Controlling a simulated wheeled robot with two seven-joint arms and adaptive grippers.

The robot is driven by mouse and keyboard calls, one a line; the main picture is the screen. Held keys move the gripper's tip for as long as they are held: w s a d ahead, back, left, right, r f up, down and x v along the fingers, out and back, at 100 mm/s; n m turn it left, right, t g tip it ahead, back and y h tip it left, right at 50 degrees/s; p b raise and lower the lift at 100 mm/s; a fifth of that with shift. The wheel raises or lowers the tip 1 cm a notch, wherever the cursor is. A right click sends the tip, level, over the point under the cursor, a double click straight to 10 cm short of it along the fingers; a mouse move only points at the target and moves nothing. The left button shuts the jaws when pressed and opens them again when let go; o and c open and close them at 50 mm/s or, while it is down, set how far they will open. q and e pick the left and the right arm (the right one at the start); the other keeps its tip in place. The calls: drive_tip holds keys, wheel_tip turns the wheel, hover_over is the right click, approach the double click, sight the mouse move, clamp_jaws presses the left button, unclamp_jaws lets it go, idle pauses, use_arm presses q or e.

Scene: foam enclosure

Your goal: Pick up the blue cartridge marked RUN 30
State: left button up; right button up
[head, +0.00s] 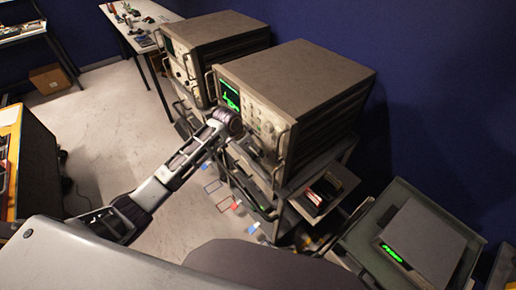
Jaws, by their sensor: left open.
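My left arm reaches in from the lower left. Its open gripper (228,121) is at the front of the nearer oscilloscope-like instrument (300,85), overlapping its front panel in the picture. I see nothing held in it. A few small blue, white and red pieces (236,206) show low down beside the cart, below the gripper. They are too small for me to read any marking, so I cannot tell which, if any, is the RUN 30 cartridge. My right gripper is not in view.
A second similar instrument (214,38) stands behind. The cart shelf (338,188) holds a dark item with red on it. At the lower right, a grey box with a green display (425,240) sits on a green-grey tray (450,215). Pale floor (110,130) lies open at left.

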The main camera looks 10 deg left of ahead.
use_arm(q)
drive_tip(key=shift+f, duration=0.25)
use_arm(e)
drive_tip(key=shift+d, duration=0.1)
use_arm(q)
drive_tip(key=shift+c, duration=0.2)
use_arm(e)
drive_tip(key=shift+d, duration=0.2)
use_arm(q)
drive_tip(key=c, duration=1.1)
drive_tip(key=shift+o, duration=0.2)
drive_tip(key=shift+w+r, duration=0.1)
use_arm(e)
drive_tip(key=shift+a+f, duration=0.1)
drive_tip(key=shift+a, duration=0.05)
